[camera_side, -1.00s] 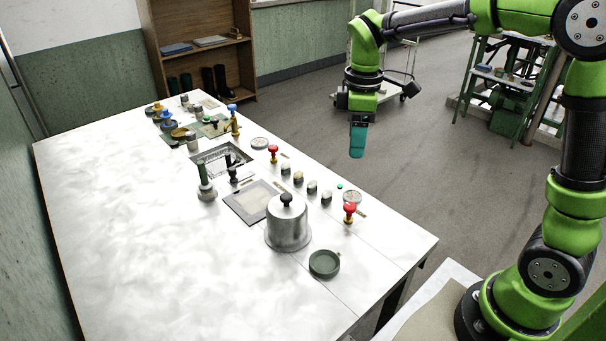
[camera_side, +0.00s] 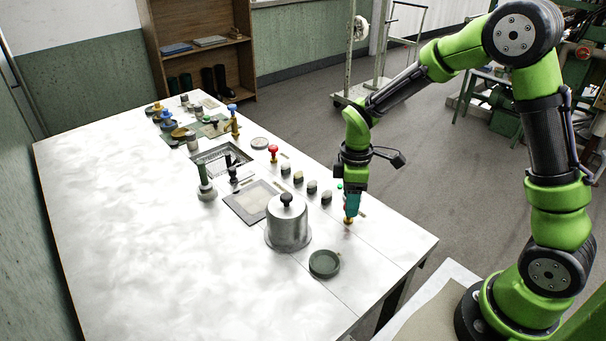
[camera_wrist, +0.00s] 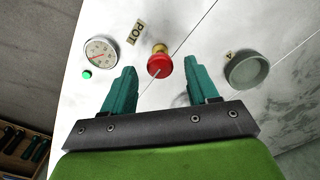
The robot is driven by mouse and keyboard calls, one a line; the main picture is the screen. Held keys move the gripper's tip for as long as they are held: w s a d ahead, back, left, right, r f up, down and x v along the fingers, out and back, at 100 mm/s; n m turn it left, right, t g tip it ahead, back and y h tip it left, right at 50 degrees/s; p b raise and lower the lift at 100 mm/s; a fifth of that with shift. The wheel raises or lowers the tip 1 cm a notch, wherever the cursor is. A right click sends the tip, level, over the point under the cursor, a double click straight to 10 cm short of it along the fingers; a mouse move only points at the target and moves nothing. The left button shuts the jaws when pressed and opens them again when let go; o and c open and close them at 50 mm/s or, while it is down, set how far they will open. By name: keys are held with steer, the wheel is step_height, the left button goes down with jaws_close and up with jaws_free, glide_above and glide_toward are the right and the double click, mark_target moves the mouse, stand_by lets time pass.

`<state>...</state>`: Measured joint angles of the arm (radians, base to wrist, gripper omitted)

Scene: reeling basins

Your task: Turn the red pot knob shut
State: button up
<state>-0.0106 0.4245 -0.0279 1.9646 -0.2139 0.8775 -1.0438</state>
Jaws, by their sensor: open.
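The red pot knob (camera_wrist: 159,65) has a round red top on a brass stem and stands by a POT label (camera_wrist: 136,32) in the wrist view. In the side view its brass base (camera_side: 348,221) shows under my fingers, which hide the red top. My gripper (camera_wrist: 163,73) is open, with one teal finger on each side of the knob in the picture. In the side view my gripper (camera_side: 351,207) points down directly over the knob. I cannot tell whether the fingers touch it.
A round gauge (camera_wrist: 100,52) and green button (camera_wrist: 87,73) sit left of the knob. A dark green dish (camera_side: 324,263) and a lidded metal pot (camera_side: 288,225) stand near. Another red knob (camera_side: 273,152) and several grey knobs line the table edge farther back.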

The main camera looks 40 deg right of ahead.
steer(key=shift+f, duration=0.65)
steer(key=c, duration=1)
steer(key=shift+c, duration=0.2)
